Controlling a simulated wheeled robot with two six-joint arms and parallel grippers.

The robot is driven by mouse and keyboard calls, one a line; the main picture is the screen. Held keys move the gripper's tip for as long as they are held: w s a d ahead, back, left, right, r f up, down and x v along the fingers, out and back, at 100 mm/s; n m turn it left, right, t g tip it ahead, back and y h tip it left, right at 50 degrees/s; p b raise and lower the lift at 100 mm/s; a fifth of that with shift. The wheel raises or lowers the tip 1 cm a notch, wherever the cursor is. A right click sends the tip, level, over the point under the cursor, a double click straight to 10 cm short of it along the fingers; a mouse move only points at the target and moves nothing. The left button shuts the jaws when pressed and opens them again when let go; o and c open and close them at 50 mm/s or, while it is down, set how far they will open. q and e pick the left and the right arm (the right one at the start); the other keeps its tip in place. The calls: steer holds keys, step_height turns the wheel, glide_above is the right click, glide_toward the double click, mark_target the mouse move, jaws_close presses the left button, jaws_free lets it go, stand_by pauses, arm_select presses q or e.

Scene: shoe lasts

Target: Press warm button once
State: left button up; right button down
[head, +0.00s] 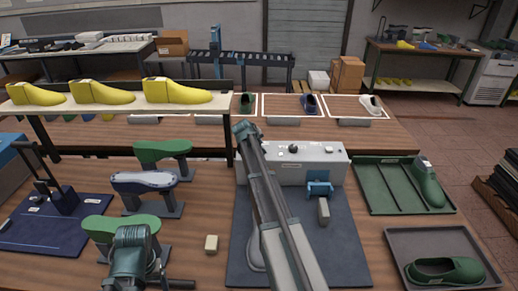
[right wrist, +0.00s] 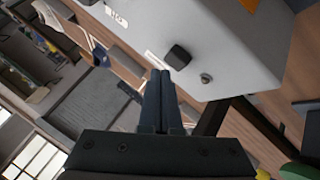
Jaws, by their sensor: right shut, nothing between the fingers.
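A white machine box (head: 310,172) stands at the back of a dark blue mat. A black knob (head: 293,148) and small fittings sit on it. The right wrist view shows the box (right wrist: 235,45) close up, with a square black knob (right wrist: 178,57) and a small round metal button (right wrist: 206,78). I cannot read which one is the warm button. My right gripper (head: 243,130) reaches over the left end of the box. Its shut, empty fingers (right wrist: 160,75) show just beside the black knob; contact is unclear.
Green and blue shoe lasts on stands (head: 143,183) are left of the box. Yellow lasts (head: 178,91) line a shelf behind them. A green tray (head: 380,185) and a grey tray (head: 410,240) are at the right. A small beige block (head: 211,244) lies on the table.

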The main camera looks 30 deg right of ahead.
steer(key=shift+f+b, duration=0.4)
steer(key=shift+b, duration=0.05)
steer(key=shift+f+b, duration=0.5)
steer(key=shift+f, duration=0.05)
stand_by(0.8)
steer(key=shift+r, duration=0.1)
steer(key=shift+r+p, duration=0.9)
steer(key=shift+p, duration=0.05)
step_height(320, 180, up, 5)
steer(key=p, duration=0.5)
